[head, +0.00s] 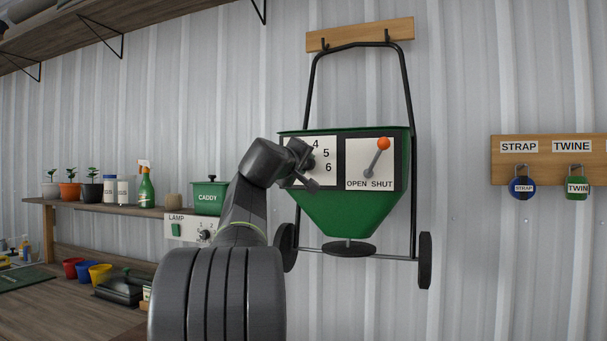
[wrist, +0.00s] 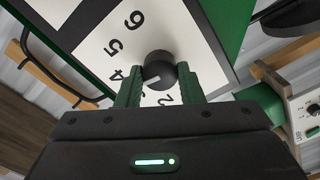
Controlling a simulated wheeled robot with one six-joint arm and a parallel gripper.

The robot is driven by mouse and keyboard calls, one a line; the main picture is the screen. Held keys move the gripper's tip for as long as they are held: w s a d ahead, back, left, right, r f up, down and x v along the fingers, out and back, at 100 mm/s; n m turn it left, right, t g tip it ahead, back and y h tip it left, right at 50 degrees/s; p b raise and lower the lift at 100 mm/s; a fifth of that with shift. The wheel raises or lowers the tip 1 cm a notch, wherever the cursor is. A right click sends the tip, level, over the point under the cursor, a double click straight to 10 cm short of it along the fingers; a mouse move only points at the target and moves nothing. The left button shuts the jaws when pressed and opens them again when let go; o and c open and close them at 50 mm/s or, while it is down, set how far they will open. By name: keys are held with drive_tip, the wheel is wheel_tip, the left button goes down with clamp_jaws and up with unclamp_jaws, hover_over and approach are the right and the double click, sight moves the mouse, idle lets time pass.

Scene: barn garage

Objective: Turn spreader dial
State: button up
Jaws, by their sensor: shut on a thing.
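The green spreader (head: 345,212) hangs on the corrugated wall, with a white numbered dial panel on its left half. The black dial knob (wrist: 159,68) shows in the wrist view between my gripper's two green fingers (wrist: 160,84). The fingers are shut on its sides. A light mark on the knob points down and left in that view, toward the fingers' side of the scale. The digits 6, 5, 4 and 2 are readable there; others are hidden. In the head view my gripper (head: 308,167) covers the knob and the panel's left part.
A lever with an orange ball (head: 384,143) stands right of the dial, leaning right above the OPEN SHUT label. The green caddy (head: 209,197) and lamp panel (head: 186,228) are left of my arm.

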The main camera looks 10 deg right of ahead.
drive_tip(key=shift+f+m+b, duration=0.15)
drive_tip(key=shift+m+b, duration=2.1)
drive_tip(key=shift+m, duration=2.55)
drive_tip(key=o, duration=1)
drive_tip(key=b+v, duration=0.3)
drive_tip(key=v, duration=1)
drive_tip(key=shift+s+a, duration=0.25)
drive_tip(key=shift+s, duration=0.1)
